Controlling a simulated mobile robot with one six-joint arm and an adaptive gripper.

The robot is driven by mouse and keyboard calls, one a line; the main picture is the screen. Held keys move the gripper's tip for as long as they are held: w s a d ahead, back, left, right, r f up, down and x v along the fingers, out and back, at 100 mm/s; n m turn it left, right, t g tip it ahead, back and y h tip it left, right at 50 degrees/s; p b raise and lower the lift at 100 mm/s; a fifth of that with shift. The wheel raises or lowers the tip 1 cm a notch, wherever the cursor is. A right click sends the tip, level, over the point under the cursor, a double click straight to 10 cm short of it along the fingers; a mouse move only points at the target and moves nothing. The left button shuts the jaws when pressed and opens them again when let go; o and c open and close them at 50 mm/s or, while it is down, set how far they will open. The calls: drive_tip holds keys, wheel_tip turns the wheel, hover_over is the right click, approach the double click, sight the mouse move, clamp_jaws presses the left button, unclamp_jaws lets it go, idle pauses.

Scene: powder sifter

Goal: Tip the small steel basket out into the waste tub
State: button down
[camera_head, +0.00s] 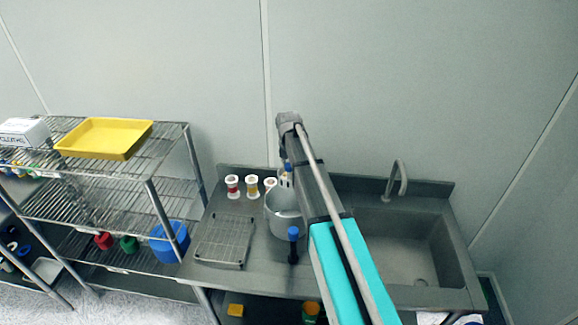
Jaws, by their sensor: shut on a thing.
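My arm reaches up over the counter, and its wrist bends down behind the forearm. My gripper (287,170) is small and mostly hidden there, above the large grey round tub (283,224). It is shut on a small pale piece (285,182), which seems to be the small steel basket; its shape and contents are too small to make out. This piece is over or at the back rim of the grey tub; I cannot tell whether they touch. No label shows which container is the waste tub. A blue bucket (168,243) stands on the lower shelf at left.
The steel counter holds a wire rack (224,241), several white-lidded jars (232,186) and a dark blue-topped bottle (293,246). The sink (405,245) with its tap (398,180) lies right of my arm. Wire shelving (90,205) with a yellow tray (104,138) stands left.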

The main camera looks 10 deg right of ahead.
sight(279, 181)
drive_tip(key=shift+s+a+f+t+h+b, duration=0.2)
drive_tip(key=shift+a+f+h+b, duration=0.2)
drive_tip(key=shift+f+h+b, duration=0.3)
drive_tip(key=shift+s+a+f+t+h+b, duration=0.1)
drive_tip(key=shift+a+f+t+h+b, duration=0.2)
drive_tip(key=shift+f+h+b, duration=0.35)
drive_tip(key=f+h+b, duration=0.1)
drive_tip(key=b, duration=0.1)
drive_tip(key=a+f+h+b, duration=0.1)
drive_tip(key=h+b, duration=0.1)
drive_tip(key=shift+s+a+f+t+b, duration=0.1)
drive_tip(key=shift+s+a+t+b, duration=0.1)
drive_tip(key=shift+t+b, duration=0.2)
drive_tip(key=h+b, duration=0.1)
drive_tip(key=b, duration=0.1)
drive_tip(key=a+f+t+h+b, duration=0.1)
drive_tip(key=h+b, duration=0.1)
drive_tip(key=shift+s+f+b, duration=0.1)
drive_tip(key=shift+f+b, duration=0.05)
drive_tip(key=shift+b, duration=0.2)
drive_tip(key=h+b, duration=0.1)
drive_tip(key=b, duration=0.1)
drive_tip(key=f+h+b, duration=0.1)
drive_tip(key=h+b, duration=0.1)
drive_tip(key=b, duration=0.1)
drive_tip(key=a+t+h+b, duration=0.1)
drive_tip(key=b, duration=0.1)
drive_tip(key=shift+s+f+h+b, duration=0.15)
drive_tip(key=shift+f+h+b, duration=0.1)
drive_tip(key=shift+b, duration=0.05)
